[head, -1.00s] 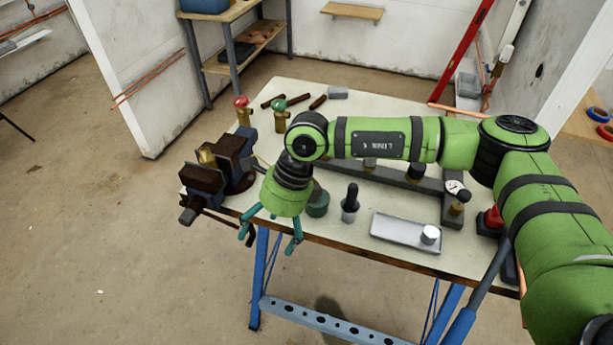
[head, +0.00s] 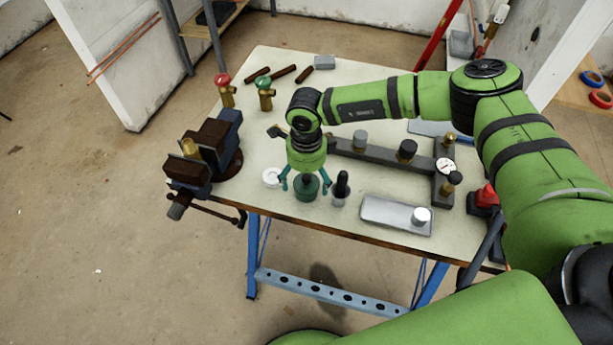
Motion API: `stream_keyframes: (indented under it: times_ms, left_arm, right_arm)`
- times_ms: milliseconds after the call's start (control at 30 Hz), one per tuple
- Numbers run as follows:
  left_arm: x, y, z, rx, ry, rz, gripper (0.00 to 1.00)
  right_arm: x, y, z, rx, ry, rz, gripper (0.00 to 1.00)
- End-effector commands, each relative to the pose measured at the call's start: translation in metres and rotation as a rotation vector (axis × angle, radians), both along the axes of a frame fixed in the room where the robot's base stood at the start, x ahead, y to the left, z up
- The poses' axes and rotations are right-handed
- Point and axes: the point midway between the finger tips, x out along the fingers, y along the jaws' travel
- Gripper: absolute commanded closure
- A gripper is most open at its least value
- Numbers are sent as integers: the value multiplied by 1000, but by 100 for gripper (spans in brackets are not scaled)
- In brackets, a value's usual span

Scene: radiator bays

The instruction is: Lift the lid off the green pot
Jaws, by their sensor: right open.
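The green pot (head: 307,191) stands upright near the front edge of the workbench. Its top is partly hidden under my right gripper, so I cannot make out the lid clearly. My right gripper (head: 305,184) points down over the pot, open, with teal fingers to either side of its upper part. I cannot tell whether the fingers touch it. My left gripper is not in view.
A dark-topped brush or bottle (head: 341,188) stands close right of the pot, and a white ring (head: 271,176) lies close left. A vise (head: 205,155) is further left. A grey tray (head: 385,214) and a dark manifold bar (head: 380,155) lie right and behind.

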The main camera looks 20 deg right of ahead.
Motion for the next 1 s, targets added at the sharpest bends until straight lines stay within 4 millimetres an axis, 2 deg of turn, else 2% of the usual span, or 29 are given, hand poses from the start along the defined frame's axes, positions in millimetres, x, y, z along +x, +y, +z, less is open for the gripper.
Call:
stream_keyframes:
  times_ms: [33, 133, 200, 267, 300, 533, 767, 867, 1000]
  left_arm:
    - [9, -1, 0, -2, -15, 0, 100]
    - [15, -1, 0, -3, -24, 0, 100]
    - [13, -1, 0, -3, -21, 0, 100]
    - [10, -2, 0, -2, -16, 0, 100]
    - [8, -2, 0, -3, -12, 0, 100]
    - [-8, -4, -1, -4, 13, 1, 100]
    - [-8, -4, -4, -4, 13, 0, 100]
    - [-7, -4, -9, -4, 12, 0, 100]
    - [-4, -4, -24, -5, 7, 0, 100]
  right_arm:
    - [0, 0, 0, 0, 0, 0, 9]
    - [0, 0, 0, 0, 0, 0, 9]
    - [0, 0, 0, 1, 0, 0, 37]
    - [0, 0, 0, 1, 0, 0, 61]
    - [0, 0, 0, 1, 0, 0, 65]
    - [0, 0, 0, 2, -1, 0, 65]
    - [0, 1, 3, 3, -1, 0, 65]
    - [1, 1, 10, 3, -1, 1, 65]
    - [1, 1, 31, 4, -4, 0, 65]
